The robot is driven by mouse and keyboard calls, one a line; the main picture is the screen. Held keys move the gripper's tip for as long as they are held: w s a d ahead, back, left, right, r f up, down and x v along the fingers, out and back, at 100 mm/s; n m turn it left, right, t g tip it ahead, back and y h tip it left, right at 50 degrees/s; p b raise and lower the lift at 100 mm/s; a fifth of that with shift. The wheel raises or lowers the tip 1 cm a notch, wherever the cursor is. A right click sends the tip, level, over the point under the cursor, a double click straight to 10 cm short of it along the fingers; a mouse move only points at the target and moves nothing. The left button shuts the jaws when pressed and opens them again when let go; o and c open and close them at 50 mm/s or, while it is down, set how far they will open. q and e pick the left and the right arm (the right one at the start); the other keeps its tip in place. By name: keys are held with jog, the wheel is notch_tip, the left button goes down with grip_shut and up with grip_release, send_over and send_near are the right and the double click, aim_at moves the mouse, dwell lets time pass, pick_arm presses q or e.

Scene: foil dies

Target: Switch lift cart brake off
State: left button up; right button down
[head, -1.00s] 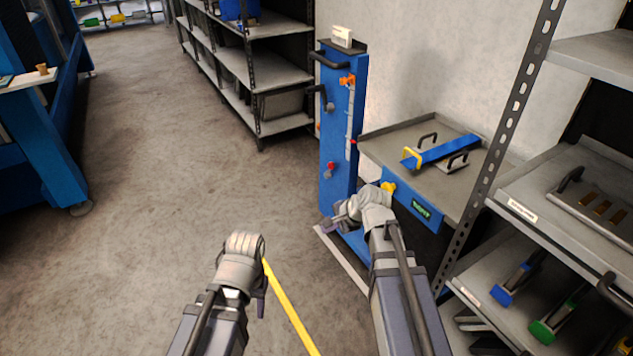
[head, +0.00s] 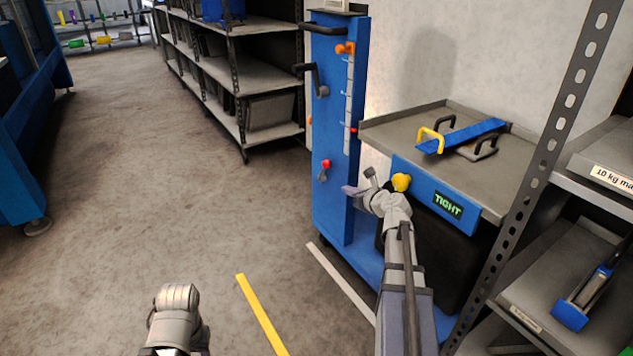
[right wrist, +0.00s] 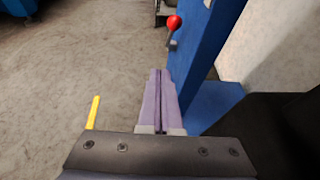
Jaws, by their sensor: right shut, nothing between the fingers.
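The lift cart has a tall blue mast (head: 335,225) with black handles and a grey platform (head: 400,128). A lever with a red knob (head: 326,164) sits low on the mast's left side; I take it for the brake lever. It also shows in the right wrist view as a red ball on a short stem (right wrist: 174,23). My right gripper (head: 349,190) is just right of and below that knob in the head view, shut and empty. In the right wrist view its purple fingers (right wrist: 158,75) are together, apart from the knob. My left gripper (head: 178,305) is low in the head view; its fingers are hidden.
A blue panel with a yellow knob (head: 401,182) and a display reading TIGHT (head: 447,205) fronts the platform. A blue bar die (head: 465,136) lies on it. Shelving (head: 560,130) stands close on the right. A yellow floor strip (head: 262,315) is at the front; the left floor is clear.

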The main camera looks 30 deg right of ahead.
pick_arm(q)
jog(key=shift+w+a+f+b, duration=0.15)
jog(key=shift+w+f+b, duration=0.05)
jog(key=shift+f, duration=0.2)
jog(key=shift+w+a+f+b, duration=0.1)
jog(key=shift+w+f+b, duration=0.05)
jog(key=shift+f, duration=0.25)
pick_arm(e)
jog(key=shift+w+d+f+m, duration=0.2)
jog(key=shift+w+d+m, duration=0.15)
jog(key=shift+d, duration=0.15)
jog(key=shift+w+d+f+m, duration=0.2)
jog(key=shift+d+m, duration=0.15)
jog(key=shift+d, duration=0.1)
jog(key=b, duration=0.2)
send_near(323, 171)
jog(key=w, duration=0.1)
pick_arm(q)
jog(key=shift+f, duration=0.75)
pick_arm(e)
jog(key=shift+w+d+f, duration=0.15)
jog(key=shift+w+d, duration=0.05)
jog(key=shift+w, duration=0.65)
pick_arm(q)
jog(key=shift+p, duration=0.3)
